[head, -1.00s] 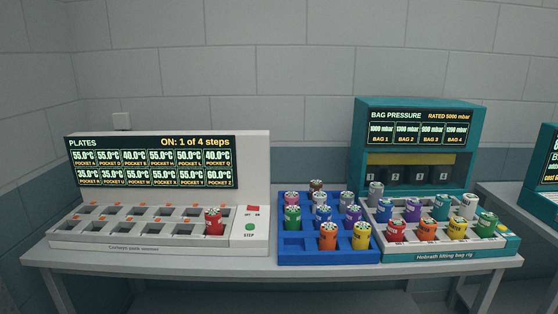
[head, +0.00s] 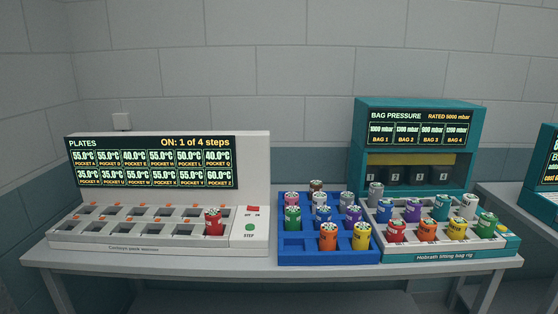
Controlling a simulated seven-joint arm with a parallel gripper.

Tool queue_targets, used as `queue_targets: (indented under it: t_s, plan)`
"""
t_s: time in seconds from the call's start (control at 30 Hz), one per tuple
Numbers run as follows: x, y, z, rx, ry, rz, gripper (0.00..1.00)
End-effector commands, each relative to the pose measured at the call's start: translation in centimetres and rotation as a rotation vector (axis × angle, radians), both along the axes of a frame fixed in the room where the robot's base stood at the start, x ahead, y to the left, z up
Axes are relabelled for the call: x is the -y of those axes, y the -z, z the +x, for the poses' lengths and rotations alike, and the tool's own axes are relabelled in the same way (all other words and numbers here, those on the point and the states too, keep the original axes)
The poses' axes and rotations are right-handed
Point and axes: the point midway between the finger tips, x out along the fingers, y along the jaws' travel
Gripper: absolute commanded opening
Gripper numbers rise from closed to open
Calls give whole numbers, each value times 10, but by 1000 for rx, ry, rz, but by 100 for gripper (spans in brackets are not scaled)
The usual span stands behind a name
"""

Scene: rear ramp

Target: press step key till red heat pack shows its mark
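The red heat pack (head: 214,222) stands upright in the front row's right-end pocket of the white pack warmer (head: 160,247). No mark on it can be made out at this size. The green round STEP key (head: 250,227) is on the warmer's right side, just right of the red pack, below a small red switch (head: 252,209). The warmer's display (head: 150,162) reads "PLATES", "ON: 1 of 4 steps", with pocket temperatures; pocket Z, lower right, reads 60.0°C. My gripper is not in view.
A blue tray (head: 297,246) with several coloured packs stands right of the warmer. Beyond it is a teal bag pressure rig (head: 418,104) with a white rack of more packs. The warmer's other pockets are empty. The table's front strip (head: 180,262) is clear.

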Motion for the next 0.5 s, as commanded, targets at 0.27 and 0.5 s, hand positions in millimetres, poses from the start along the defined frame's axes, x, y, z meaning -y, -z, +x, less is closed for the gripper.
queue_targets:
  t_s: [0.27,0.5]
  plan:
    - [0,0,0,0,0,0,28]
    - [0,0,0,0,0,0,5]
